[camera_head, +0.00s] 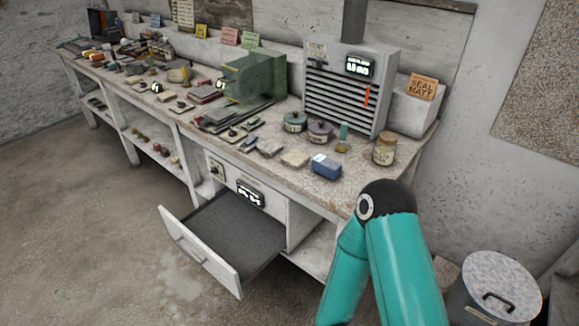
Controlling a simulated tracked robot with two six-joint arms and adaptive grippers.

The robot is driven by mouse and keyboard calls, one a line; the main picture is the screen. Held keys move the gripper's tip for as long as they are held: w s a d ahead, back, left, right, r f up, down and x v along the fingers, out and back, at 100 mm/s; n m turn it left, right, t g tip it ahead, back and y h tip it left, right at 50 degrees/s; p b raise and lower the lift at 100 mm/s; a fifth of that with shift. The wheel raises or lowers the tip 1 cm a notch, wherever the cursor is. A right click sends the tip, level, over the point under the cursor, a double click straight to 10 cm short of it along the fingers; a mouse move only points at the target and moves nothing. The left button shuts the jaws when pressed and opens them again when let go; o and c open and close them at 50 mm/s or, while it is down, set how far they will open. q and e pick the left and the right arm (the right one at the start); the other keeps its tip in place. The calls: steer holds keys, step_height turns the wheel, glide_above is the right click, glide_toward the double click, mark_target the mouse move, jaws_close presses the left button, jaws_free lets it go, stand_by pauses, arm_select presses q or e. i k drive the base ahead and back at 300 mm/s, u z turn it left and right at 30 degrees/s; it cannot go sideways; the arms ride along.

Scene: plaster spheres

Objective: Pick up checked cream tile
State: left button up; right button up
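A small cream, flat-looking piece (295,159) lies on the bench top near its front edge, between a grey-brown block (269,148) and a blue block (326,167). It is too small for me to make out a checked pattern, so I cannot tell if it is the checked cream tile. A teal arm of mine with a black joint stands in the foreground at the lower right, in front of the bench. Neither gripper shows in this view.
A drawer (238,232) with dark lining is pulled out below the bench and looks empty. A grey louvred unit (345,95), a green see-through box (252,78) and a jar (385,149) stand on the bench. A lidded bin (500,285) stands at the lower right.

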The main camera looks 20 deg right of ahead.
mark_target(296, 158)
steer(key=z, duration=0.15)
steer(key=i, duration=0.95)
steer(key=u, duration=0.1)
